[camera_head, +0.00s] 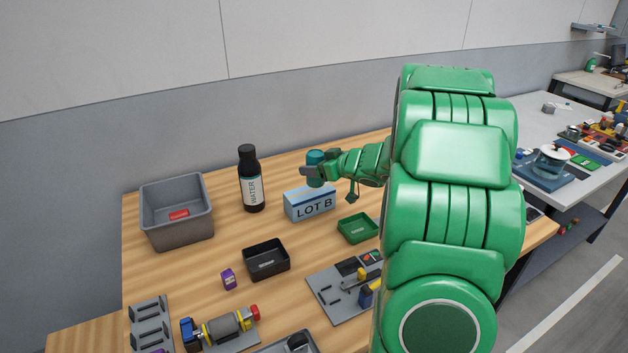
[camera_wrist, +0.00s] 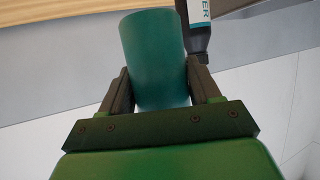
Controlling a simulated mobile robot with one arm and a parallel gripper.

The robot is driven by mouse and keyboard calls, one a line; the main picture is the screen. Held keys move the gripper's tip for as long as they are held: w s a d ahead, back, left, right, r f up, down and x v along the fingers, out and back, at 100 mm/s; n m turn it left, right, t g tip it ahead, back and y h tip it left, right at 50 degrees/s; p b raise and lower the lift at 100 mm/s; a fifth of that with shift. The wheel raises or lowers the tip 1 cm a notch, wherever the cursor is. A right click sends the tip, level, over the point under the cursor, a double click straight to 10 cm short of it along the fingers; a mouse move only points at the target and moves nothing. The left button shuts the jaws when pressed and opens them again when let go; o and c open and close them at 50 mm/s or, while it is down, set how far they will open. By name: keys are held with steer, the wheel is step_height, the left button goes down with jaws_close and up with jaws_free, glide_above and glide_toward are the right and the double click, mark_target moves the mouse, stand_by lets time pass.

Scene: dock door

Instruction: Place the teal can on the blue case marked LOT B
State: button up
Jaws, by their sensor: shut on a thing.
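The teal can (camera_head: 315,157) is between the fingers of my gripper (camera_head: 312,172), which is shut on it. The can also fills the middle of the wrist view (camera_wrist: 153,58), with a finger of my gripper (camera_wrist: 158,92) on each side. The blue case marked LOT B (camera_head: 310,205) sits on the wooden table. In the head view the can and gripper appear right at or just above the case's top. I cannot tell whether the can touches it. The gripper hides part of the can's lower side.
A black WATER bottle (camera_head: 250,180) stands left of the case, close to the gripper. A grey bin (camera_head: 176,228) is farther left. A green tray (camera_head: 357,228) and a black tray (camera_head: 266,260) lie in front. Bare wood (camera_head: 222,250) shows between bin and black tray.

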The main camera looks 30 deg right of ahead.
steer(key=shift+w+d+f, duration=0.25)
steer(key=shift+w+f, duration=0.5)
steer(key=shift+f, duration=0.25)
steer(key=shift+w+d+f, duration=0.2)
steer(key=shift+w+f, duration=0.5)
steer(key=shift+f, duration=1.7)
steer(key=shift+f, duration=0.1)
steer(key=o, duration=1.2)
steer(key=shift+o, duration=0.2)
steer(key=v, duration=1.2)
steer(key=shift+d, duration=0.1)
